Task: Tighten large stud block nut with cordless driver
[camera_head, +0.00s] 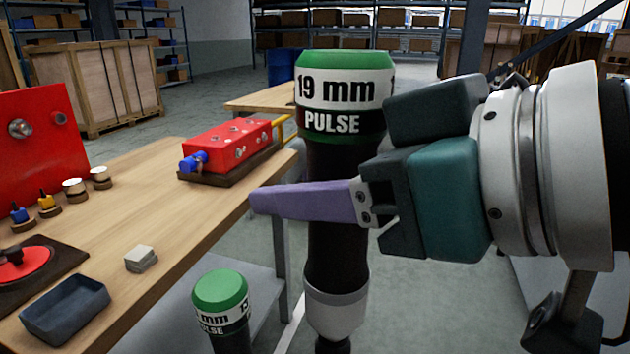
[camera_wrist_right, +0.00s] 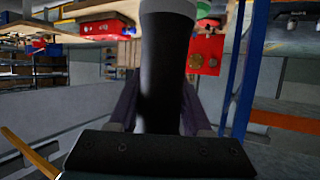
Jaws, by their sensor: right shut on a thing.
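My right gripper (camera_head: 300,203) is shut on the dark grip of a cordless driver (camera_head: 345,122), held upright in front of me. The driver has a green top and a white band reading "19 mm" above "PULSE". In the right wrist view its black grip (camera_wrist_right: 163,85) stands between my two purple fingers. A red block (camera_head: 232,143) with several metal studs or nuts and a blue fitting sits on a dark base on the wooden table, left of the driver and apart from it. I cannot tell the nut sizes. My left gripper is not in view.
A second green-topped tool (camera_head: 220,292) stands low in front. The wooden table (camera_head: 150,200) also holds a red upright panel (camera_head: 38,150), several small round-based parts, a grey block (camera_head: 141,258), a dark tray (camera_head: 65,310) and a red disc. Crates and shelving stand far behind.

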